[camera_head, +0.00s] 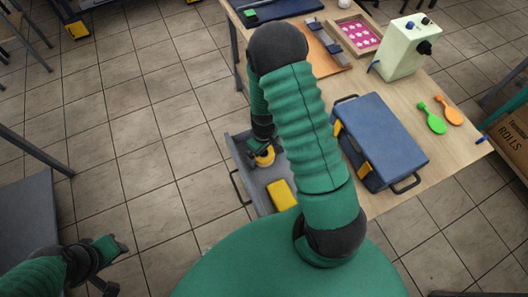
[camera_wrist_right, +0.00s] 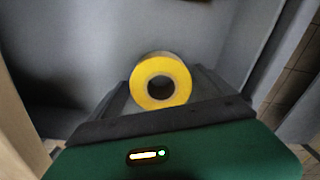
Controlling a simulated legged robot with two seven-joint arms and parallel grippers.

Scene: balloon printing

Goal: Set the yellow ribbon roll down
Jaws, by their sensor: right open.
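The yellow ribbon roll (camera_head: 266,158) is in the open grey drawer (camera_head: 257,183) beside the table. In the right wrist view the roll (camera_wrist_right: 160,64) shows its round face and dark centre hole, between the fingers of my right gripper (camera_wrist_right: 161,92). Those fingers are apart; whether either touches the roll I cannot tell. In the head view my right gripper (camera_head: 260,150) reaches down into the drawer and partly covers the roll. My left gripper (camera_head: 119,245) is away at the lower left, over the floor, and its jaws are not clear.
A yellow block (camera_head: 281,195) lies in the drawer near the roll. On the table (camera_head: 450,150) are a blue case (camera_head: 385,135), a pale green machine (camera_head: 402,48), a pink-patterned tray (camera_head: 336,36), and green (camera_head: 433,119) and orange (camera_head: 450,113) balloon-shaped pieces.

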